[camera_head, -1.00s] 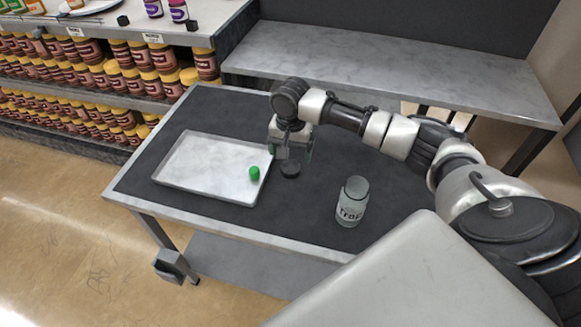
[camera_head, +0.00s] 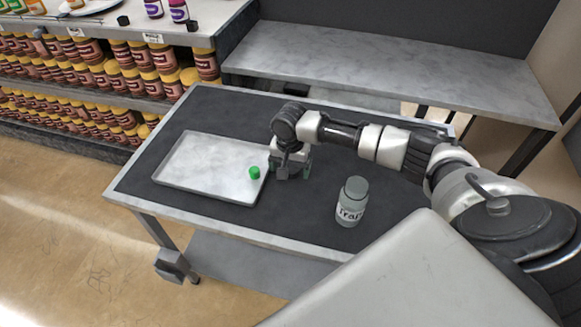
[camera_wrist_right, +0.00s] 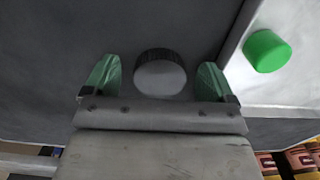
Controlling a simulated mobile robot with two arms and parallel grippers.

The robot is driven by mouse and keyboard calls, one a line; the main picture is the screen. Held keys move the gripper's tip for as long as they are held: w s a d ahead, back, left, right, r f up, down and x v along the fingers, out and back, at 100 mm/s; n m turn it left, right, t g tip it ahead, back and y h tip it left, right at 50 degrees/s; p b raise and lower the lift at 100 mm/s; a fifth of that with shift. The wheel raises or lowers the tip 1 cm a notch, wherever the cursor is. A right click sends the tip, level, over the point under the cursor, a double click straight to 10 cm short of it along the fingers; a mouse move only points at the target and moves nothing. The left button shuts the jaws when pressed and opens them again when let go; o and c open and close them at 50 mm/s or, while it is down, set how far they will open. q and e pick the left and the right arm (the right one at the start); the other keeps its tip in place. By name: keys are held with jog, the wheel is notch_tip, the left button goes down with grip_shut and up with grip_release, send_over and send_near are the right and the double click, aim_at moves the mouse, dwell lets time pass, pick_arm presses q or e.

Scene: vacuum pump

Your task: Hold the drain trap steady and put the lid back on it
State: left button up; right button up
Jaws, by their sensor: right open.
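The drain trap is a translucent grey-green jar (camera_head: 352,201) marked "Trap", upright on the dark cart top, right of my right gripper (camera_head: 291,172). No hand holds it. In the right wrist view, a round lid (camera_wrist_right: 160,76) with a dark ridged rim and grey face lies between the two green fingertips of my right gripper (camera_wrist_right: 156,82). The fingers are open, with a gap on each side of the lid. In the head view the lid is hidden by the gripper. My left gripper is not in view.
A light metal tray (camera_head: 190,183) lies left of my right gripper, with a small green cap (camera_head: 254,172) in it; the cap also shows in the right wrist view (camera_wrist_right: 267,50). A grey bench (camera_head: 400,70) and shelves of jars (camera_head: 120,75) stand behind. The cart top between gripper and trap is clear.

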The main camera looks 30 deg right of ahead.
aim_at(290, 168)
jog(key=c, duration=1)
jog(key=shift+r, duration=0.5)
notch_tip(290, 168, up, 3)
jog(key=shift+f, duration=0.1)
jog(key=s+d+r, duration=0.4)
jog(key=s+r, duration=0.3)
jog(key=s, duration=0.4)
jog(key=shift+d+r, duration=0.15)
jog(key=shift+w, duration=0.1)
